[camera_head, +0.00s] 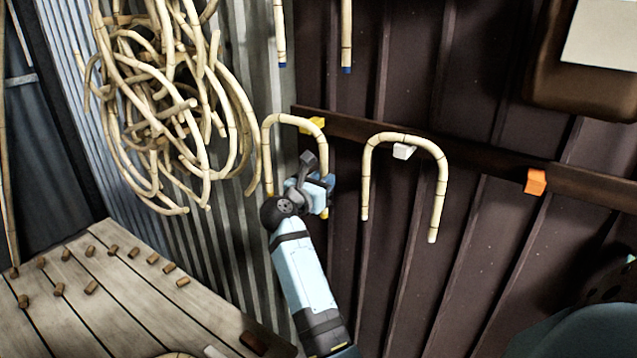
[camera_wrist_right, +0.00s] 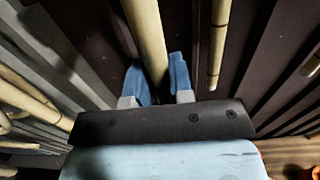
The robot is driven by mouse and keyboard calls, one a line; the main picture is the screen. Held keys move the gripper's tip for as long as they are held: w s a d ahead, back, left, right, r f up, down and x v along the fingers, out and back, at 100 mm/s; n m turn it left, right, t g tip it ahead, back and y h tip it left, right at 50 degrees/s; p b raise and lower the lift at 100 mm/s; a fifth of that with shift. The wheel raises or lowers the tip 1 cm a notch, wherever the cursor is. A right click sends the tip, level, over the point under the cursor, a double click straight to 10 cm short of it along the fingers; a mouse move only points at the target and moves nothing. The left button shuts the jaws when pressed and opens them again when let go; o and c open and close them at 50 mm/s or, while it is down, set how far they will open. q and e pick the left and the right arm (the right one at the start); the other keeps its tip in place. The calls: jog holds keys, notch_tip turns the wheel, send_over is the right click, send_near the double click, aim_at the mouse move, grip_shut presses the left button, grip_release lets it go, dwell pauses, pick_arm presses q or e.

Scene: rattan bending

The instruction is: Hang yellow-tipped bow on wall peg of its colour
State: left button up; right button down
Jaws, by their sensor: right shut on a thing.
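The yellow-tipped bow (camera_head: 280,117) is an upside-down U of pale rattan, upright in front of the wall rail. My right gripper (camera_head: 318,186) is shut on its right leg, above the yellow tip. In the right wrist view the leg (camera_wrist_right: 146,35) runs between the blue fingers (camera_wrist_right: 158,80). The yellow peg (camera_head: 317,123) shows at the upper right of the bow's arch, overlapping it. I cannot tell whether the arch rests on the peg or is in front of it. My left gripper is not in view.
A white-tipped bow (camera_head: 440,180) hangs over the white peg (camera_head: 403,151) just right. The orange peg (camera_head: 536,181) is empty. Blue-tipped rattan legs (camera_head: 347,40) hang above. A rattan coil bundle (camera_head: 150,100) hangs left. A wooden bench (camera_head: 120,300) with several short dowels stands lower left.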

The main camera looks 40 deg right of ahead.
jog(key=f+x, duration=0.1)
jog(key=x, duration=0.6)
jog(key=shift+d+f+b, duration=0.2)
jog(key=shift+f+b, duration=0.05)
jog(key=shift+b, duration=0.2)
jog(key=shift+w, duration=0.1)
dwell(0.5)
jog(key=c, duration=0.9)
grip_release()
